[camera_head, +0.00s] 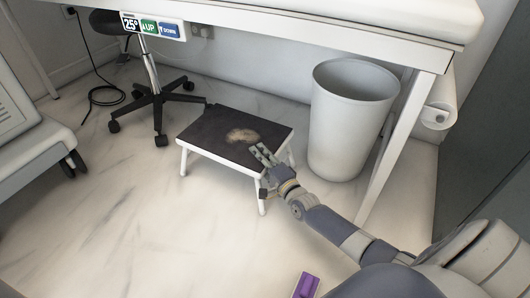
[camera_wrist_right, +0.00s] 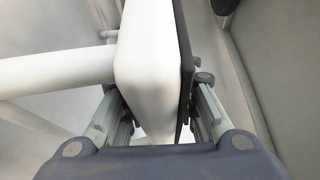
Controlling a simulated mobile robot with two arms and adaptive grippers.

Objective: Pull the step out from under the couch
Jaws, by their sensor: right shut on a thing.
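The step (camera_head: 215,132) is a low stool with a dark top, a worn tan patch and white legs. It stands on the floor in front of the couch (camera_head: 310,35), partly beneath its near edge as the head view shows it. My right gripper (camera_head: 262,158) is at the step's near right edge. In the right wrist view the gripper (camera_wrist_right: 160,125) has its fingers on both sides of the step's white and dark edge (camera_wrist_right: 150,60), shut on it. My left gripper is not in view.
A white bin (camera_head: 345,120) stands just right of the step, near the couch's leg (camera_head: 392,150). A wheeled stool base (camera_head: 157,97) is behind left. A grey cart (camera_head: 30,130) is at the left. The floor in front is clear, except a purple object (camera_head: 306,286) at the bottom edge.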

